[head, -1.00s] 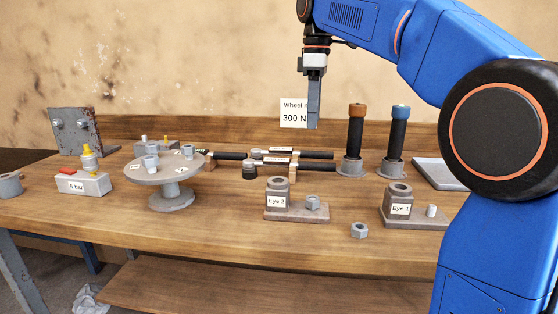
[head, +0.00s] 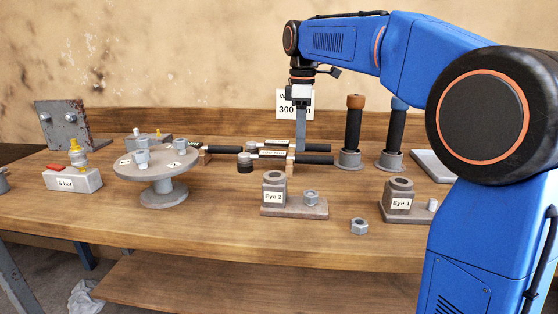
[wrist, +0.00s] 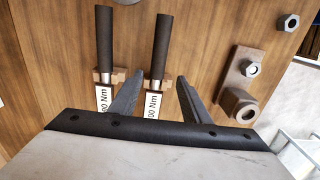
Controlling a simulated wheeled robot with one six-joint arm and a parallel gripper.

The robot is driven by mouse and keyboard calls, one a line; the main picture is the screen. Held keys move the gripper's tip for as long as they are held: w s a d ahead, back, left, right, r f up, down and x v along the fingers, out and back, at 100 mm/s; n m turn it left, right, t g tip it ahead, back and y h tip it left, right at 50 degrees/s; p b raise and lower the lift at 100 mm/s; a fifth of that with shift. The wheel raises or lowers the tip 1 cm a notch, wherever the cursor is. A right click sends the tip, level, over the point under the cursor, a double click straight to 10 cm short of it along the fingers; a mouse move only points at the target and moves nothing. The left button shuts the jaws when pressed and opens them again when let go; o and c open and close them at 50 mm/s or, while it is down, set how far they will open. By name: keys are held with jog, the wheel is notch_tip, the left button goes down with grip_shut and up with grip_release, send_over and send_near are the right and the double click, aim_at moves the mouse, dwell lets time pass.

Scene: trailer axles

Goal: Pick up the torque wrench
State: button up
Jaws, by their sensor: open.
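Several torque wrenches with black handles lie on wooden rests on the bench. In the head view, a front wrench (head: 315,160) and one behind it (head: 314,142) point right, and another black handle (head: 221,149) lies further left. The wrist view shows two wrenches with white labels ending in "00 Nm", a left one (wrist: 105,38) and a right one (wrist: 163,38). My gripper (head: 301,148) is open and empty, pointing down over the wrenches. In the wrist view, the right wrench lies between the open fingers (wrist: 161,78), apparently below them. The first label digits are unclear.
Two upright tools, orange-topped (head: 353,132) and blue-topped (head: 396,135), stand close right of my gripper. The Eye 2 block (head: 274,190) and Eye 1 block (head: 399,195) stand in front. A round grey stand (head: 165,190) is left. A wall card (head: 285,105) reads partly "300".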

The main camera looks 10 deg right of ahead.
aim_at(301, 155)
jog(key=shift+w+d+f, duration=0.1)
jog(key=shift+f, duration=1.5)
jog(key=shift+w+d+f, duration=0.1)
jog(key=shift+f, duration=1.45)
grip_shut()
